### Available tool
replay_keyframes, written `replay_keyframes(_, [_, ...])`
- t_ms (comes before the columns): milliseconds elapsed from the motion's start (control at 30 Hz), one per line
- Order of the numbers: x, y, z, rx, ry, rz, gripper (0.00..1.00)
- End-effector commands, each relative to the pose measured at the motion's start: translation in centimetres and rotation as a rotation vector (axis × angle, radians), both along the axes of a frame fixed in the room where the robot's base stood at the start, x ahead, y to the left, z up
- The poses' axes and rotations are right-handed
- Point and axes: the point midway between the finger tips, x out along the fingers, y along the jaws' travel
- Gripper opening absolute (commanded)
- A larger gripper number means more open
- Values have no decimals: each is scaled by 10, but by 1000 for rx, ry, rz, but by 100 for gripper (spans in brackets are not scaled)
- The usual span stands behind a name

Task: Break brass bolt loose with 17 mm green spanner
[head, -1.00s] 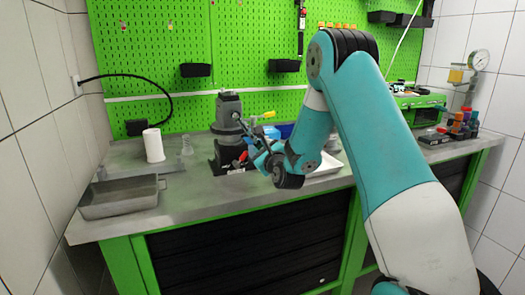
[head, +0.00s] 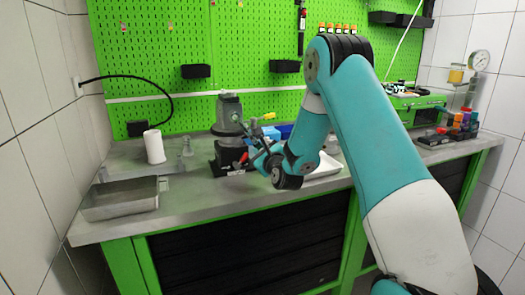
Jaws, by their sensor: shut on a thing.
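A grey pump (head: 229,112) stands upright on a dark base (head: 231,155) at the middle of the bench, with a yellow handle and a red handle at its right side. My gripper (head: 257,150) is at the pump's right side, small and partly merged with the dark parts behind it. It is shut on a slim dark tool, seemingly the spanner (head: 246,131), that slants up and left towards the pump. No green shows on it. The brass bolt cannot be made out, and I cannot tell whether the tool touches it.
A metal tray (head: 120,199) sits at the bench's left front, with a white cylinder (head: 154,146) behind it.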

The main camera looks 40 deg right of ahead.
Motion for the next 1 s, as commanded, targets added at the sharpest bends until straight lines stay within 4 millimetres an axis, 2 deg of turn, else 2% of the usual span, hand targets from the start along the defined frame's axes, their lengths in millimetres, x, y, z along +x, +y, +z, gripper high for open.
replay_keyframes(633, [11,-3,1,1,-1,1,0])
replay_keyframes(1000, [7,-2,-1,0,-1,1,0])
